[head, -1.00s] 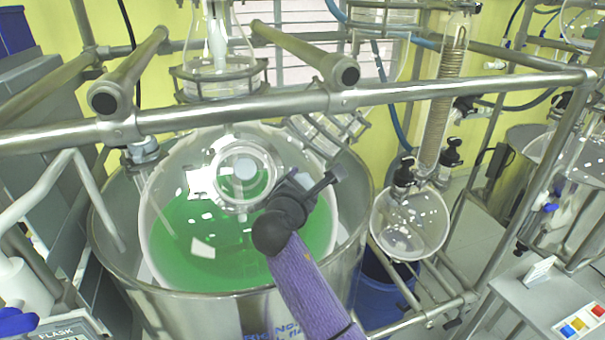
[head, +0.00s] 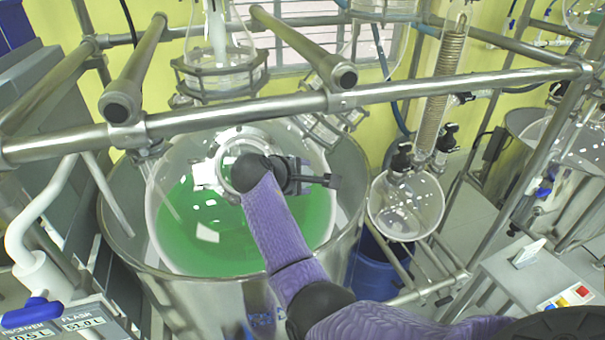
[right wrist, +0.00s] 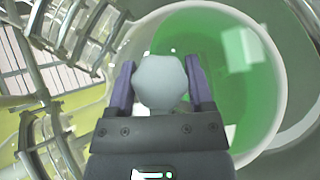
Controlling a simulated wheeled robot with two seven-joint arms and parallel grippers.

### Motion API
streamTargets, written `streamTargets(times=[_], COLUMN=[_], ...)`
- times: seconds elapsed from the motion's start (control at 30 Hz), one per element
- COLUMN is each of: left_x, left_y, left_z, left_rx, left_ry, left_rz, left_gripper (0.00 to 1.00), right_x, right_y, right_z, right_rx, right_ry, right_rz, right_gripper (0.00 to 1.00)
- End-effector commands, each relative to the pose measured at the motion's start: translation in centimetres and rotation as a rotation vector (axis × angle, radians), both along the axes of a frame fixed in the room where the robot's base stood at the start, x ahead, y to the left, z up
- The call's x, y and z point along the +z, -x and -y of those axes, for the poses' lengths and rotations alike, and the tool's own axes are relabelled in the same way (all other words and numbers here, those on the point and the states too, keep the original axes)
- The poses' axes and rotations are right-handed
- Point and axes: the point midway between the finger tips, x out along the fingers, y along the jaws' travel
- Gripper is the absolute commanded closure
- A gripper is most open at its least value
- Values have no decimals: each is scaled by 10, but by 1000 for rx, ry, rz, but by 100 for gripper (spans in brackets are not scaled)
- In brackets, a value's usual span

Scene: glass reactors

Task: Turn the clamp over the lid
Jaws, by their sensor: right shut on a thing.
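The large round glass vessel (head: 190,235) holds green liquid and sits in a steel pot. Its lid has a clear ring-shaped neck (head: 232,133) at the top, partly hidden by my right wrist. In the right wrist view, a pale grey, faceted knob, apparently the clamp's (right wrist: 160,82), stands between the two purple fingers of my right gripper (right wrist: 159,70). The fingers are shut on its sides. In the head view my purple right arm comes from the lower right and its wrist covers the knob and the fingertips. My left gripper is not in view.
A steel rail (head: 220,113) crosses in front of and above the vessel, with two thick bars (head: 305,48) jutting towards me. A round glass flask (head: 405,205) hangs at right. A control box with a blue-handled valve (head: 32,312) is at lower left.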

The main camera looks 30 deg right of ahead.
Motion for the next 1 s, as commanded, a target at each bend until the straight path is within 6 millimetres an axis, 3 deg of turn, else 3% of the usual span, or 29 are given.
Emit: streamTargets(times=[0.8, 0.83, 0.97, 1.0], left_x=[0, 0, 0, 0], left_y=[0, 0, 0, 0], left_z=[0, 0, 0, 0], left_rx=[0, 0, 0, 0], left_ry=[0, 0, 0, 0], left_rz=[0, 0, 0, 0], left_gripper=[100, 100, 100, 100], right_x=[-1, -1, 0, 0], right_y=[0, 0, 0, 0], right_z=[0, 0, 0, 0], right_rx=[-66, -66, -65, -65], right_ry=[-78, -78, -77, -77], right_rz=[18, 18, 18, 18], right_gripper=[92, 27, 0, 0])
